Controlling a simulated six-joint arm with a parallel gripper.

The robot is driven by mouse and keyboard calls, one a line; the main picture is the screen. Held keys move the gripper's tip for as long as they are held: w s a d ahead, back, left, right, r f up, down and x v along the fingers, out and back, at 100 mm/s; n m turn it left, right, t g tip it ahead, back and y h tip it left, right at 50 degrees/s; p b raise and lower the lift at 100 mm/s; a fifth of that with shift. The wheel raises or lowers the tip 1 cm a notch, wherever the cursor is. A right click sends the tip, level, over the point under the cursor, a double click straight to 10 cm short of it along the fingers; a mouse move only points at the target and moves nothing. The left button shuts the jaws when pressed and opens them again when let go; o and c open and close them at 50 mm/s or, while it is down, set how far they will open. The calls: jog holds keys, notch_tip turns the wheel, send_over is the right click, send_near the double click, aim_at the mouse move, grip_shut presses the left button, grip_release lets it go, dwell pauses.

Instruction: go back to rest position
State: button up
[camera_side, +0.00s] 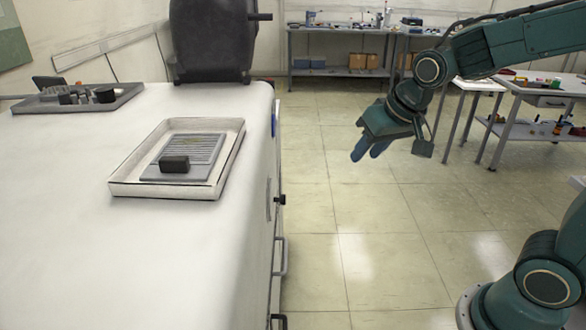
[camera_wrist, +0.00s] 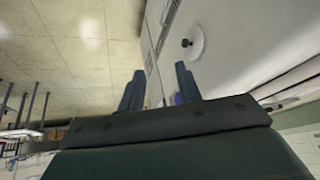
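My gripper (camera_side: 367,155) hangs in the air over the open floor, to the right of the white workbench (camera_side: 60,220) and clear of it. Its two blue-grey fingers point down and left in the side view. In the wrist view my gripper (camera_wrist: 158,72) shows its two fingers apart, with nothing between them. It holds nothing and touches nothing.
A pale tray (camera_side: 120,188) on the bench holds a grey ribbed plate (camera_side: 205,150) with a dark block (camera_side: 174,164) on it. Behind are a dark tray (camera_side: 40,105) of small parts and a large dark machine (camera_side: 212,40). Tables stand at the back; the floor between is clear.

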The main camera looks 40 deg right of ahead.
jog(key=s+a+r+n, duration=0.1)
jog(key=s, duration=0.7)
jog(key=s+a+r+n, duration=0.1)
jog(key=s+r+n, duration=0.1)
jog(key=s, duration=0.6)
jog(key=shift+r+n+y, duration=0.15)
jog(key=shift+n+y, duration=0.15)
jog(key=o, duration=1.3)
jog(key=shift+w, duration=0.45)
jog(key=shift+c, duration=0.2)
jog(key=shift+o, duration=1)
jog(key=w+f+n+g+y, duration=0.1)
jog(key=w+f+n, duration=0.2)
jog(key=w, duration=0.9)
jog(key=shift+w+f+n+y, duration=0.2)
jog(key=shift+n+y, duration=0.2)
jog(key=shift+n, duration=0.5)
jog(key=w+d+f+n+y, duration=0.3)
jog(key=w+f, duration=0.7)
jog(key=w, duration=0.1)
jog(key=w+d+f+t+y, duration=0.1)
jog(key=d+f+t+y, duration=0.1)
jog(key=f, duration=1.3)
jog(key=w+d+f+n+t+y, duration=0.1)
jog(key=d+f, duration=0.4)
jog(key=f, duration=1)
jog(key=shift+w+t+y, duration=0.6)
jog(key=shift+t+y, duration=0.2)
jog(key=shift+t, duration=0.1)
jog(key=shift+a+f, duration=0.1)
